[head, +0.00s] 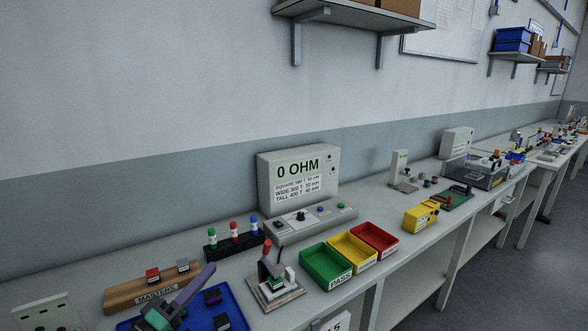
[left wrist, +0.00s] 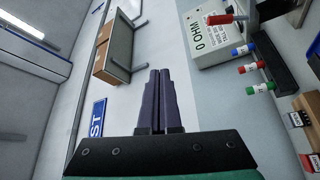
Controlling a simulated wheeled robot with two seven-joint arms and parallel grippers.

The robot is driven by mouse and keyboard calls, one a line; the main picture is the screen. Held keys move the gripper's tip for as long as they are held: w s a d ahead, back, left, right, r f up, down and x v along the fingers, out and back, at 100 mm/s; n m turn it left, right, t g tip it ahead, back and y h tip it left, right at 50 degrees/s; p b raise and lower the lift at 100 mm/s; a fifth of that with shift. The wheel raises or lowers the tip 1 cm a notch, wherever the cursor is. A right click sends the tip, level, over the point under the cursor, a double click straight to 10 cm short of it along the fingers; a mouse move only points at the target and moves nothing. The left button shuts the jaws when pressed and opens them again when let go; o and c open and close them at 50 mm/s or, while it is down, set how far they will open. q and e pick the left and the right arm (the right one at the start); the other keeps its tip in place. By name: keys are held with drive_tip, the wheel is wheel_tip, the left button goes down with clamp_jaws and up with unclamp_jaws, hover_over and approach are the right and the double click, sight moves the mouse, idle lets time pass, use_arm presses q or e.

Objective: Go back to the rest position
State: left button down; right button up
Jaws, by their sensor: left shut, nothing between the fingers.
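My left gripper (head: 194,289) is at the lower left of the head view, above the blue tray (head: 232,308) on the bench. Its dark purple fingers are together with nothing between them. In the left wrist view the shut fingers (left wrist: 159,90) point toward the wall and the shelf. My right gripper is in neither view.
A wooden masters block (head: 125,297) stands left of the tray. A test fixture (head: 272,284), green (head: 326,266), yellow (head: 352,251) and red (head: 375,240) bins stand to the right. The 0 OHM meter (head: 298,179) and a capped-bottle rack (head: 232,244) are behind. A shelf (head: 355,14) hangs above.

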use_arm(q)
drive_tip(key=s+d+f+m+g+y, duration=0.25)
drive_tip(key=f+m+g, duration=0.25)
drive_tip(key=f, duration=0.6)
drive_tip(key=s+a+f+m+g+y, duration=0.2)
drive_tip(key=s+a+f+g+y, duration=0.3)
drive_tip(key=s, duration=0.4)
drive_tip(key=s+a+f+m+g+y, duration=0.2)
drive_tip(key=s+f+g, duration=0.2)
drive_tip(key=s+f, duration=0.4)
drive_tip(key=s+f+g+b, duration=0.1)
drive_tip(key=s+f+b, duration=0.15)
drive_tip(key=f, duration=1.25)
drive_tip(key=s+f+g+b, duration=0.1)
drive_tip(key=s+f+b, duration=0.15)
drive_tip(key=f, duration=1.25)
drive_tip(key=s+a+f+b, duration=0.3)
drive_tip(key=s+f, duration=1.2)
drive_tip(key=shift+s+a+f+m+g+y, duration=0.2)
drive_tip(key=shift+f+m+g+y, duration=0.15)
drive_tip(key=shift+f+m+g, duration=0.05)
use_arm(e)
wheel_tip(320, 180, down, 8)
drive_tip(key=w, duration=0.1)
